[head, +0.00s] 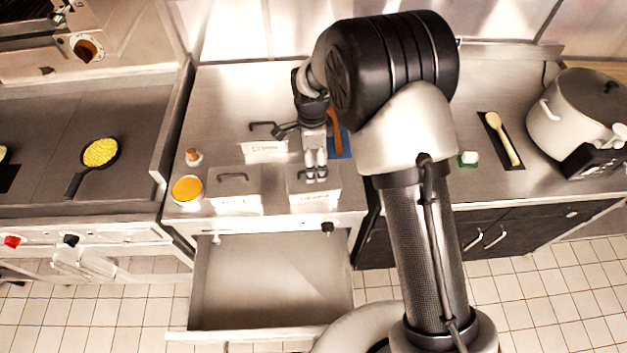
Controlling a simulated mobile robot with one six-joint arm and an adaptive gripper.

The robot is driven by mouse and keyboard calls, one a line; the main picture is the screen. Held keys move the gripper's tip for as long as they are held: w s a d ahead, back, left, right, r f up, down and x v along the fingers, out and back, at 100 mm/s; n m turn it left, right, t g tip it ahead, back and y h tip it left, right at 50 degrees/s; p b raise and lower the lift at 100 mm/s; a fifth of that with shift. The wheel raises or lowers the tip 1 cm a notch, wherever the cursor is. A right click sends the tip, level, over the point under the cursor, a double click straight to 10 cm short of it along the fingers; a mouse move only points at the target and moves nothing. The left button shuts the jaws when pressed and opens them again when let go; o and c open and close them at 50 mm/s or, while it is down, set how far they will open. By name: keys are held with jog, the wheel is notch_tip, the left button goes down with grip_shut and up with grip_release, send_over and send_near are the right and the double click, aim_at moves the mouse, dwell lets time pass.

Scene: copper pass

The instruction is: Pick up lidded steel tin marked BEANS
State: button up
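Three lidded steel tins with dark lid handles stand on the steel counter. One tin (300,186) is at the front right, one (234,188) at the front left, and one (262,148) behind them. Each has a pale front label. The lettering is too small to read for certain, so I cannot tell which is marked BEANS. My gripper (317,177) points down over the front right tin's lid, at or just above its handle, which it mostly hides. Whether its fingers are closed on the handle is unclear.
An open, empty drawer (272,280) juts out below the tins. An orange-topped bowl (187,190) and a small brown-topped shaker (193,157) stand left of them. A blue mat (341,146) lies behind my gripper. A large pot (575,115) and a spoon (503,138) are at right.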

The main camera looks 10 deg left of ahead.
notch_tip(320, 180, down, 10)
jog(key=shift+w+r+b, duration=0.1)
jog(key=shift+b, duration=0.25)
jog(key=shift+c, duration=0.5)
jog(key=c, duration=1.2)
